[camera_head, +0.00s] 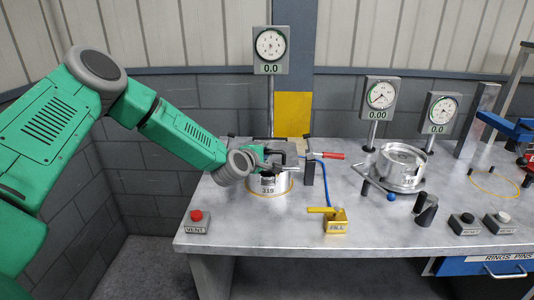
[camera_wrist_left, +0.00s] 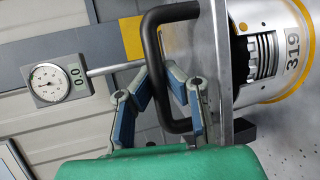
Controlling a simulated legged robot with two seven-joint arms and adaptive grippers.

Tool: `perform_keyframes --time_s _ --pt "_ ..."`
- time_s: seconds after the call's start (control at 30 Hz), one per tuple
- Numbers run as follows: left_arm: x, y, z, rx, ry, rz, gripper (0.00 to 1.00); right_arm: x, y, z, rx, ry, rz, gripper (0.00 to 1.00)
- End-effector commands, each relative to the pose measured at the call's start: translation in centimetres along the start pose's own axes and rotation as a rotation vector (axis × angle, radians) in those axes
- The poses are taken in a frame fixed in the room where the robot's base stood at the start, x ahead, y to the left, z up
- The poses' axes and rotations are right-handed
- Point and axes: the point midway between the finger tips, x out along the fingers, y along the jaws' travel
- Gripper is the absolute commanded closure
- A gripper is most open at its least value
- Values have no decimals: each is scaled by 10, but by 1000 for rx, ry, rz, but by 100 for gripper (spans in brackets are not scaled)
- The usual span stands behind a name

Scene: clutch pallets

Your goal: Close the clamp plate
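The clamp plate is a grey plate, seen nearly edge-on in the left wrist view (camera_wrist_left: 220,62), with a black loop handle (camera_wrist_left: 180,126). It lies across the top of the silver drum marked 319 (camera_head: 268,187); whether it presses flat there I cannot tell. The drum also shows in the left wrist view (camera_wrist_left: 275,85) with springs in a dark opening. My left gripper (camera_wrist_left: 158,74) has its blue-padded fingertips on both sides of the handle bar and looks shut on it. In the head view my left gripper (camera_head: 267,157) partly hides plate and handle. My right gripper is out of view.
A red-handled lever (camera_head: 331,155) stands right of the drum, with a yellow FILL valve (camera_head: 335,221) in front. The VENT button (camera_head: 196,221) is at the left bench corner. A gauge post (camera_head: 271,105) rises behind. A second silver unit (camera_head: 400,165) stands farther right.

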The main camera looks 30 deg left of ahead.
Motion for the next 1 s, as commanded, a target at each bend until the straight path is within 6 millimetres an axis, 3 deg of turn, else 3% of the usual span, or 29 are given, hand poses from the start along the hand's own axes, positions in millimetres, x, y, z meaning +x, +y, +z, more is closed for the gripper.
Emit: perform_keyframes --time_s 0.4,0.67,0.77,0.8,1.0 --pt "-1 -29 -5 -3 8 -3 100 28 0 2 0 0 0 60" --pt "-2 -31 -5 -1 7 -12 100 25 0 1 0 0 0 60" --pt "-2 -32 -5 -1 6 -14 71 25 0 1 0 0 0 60" --pt "-2 -31 -5 -1 6 -13 68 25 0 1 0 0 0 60" --pt "0 -29 -3 0 5 -10 68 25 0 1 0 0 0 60"
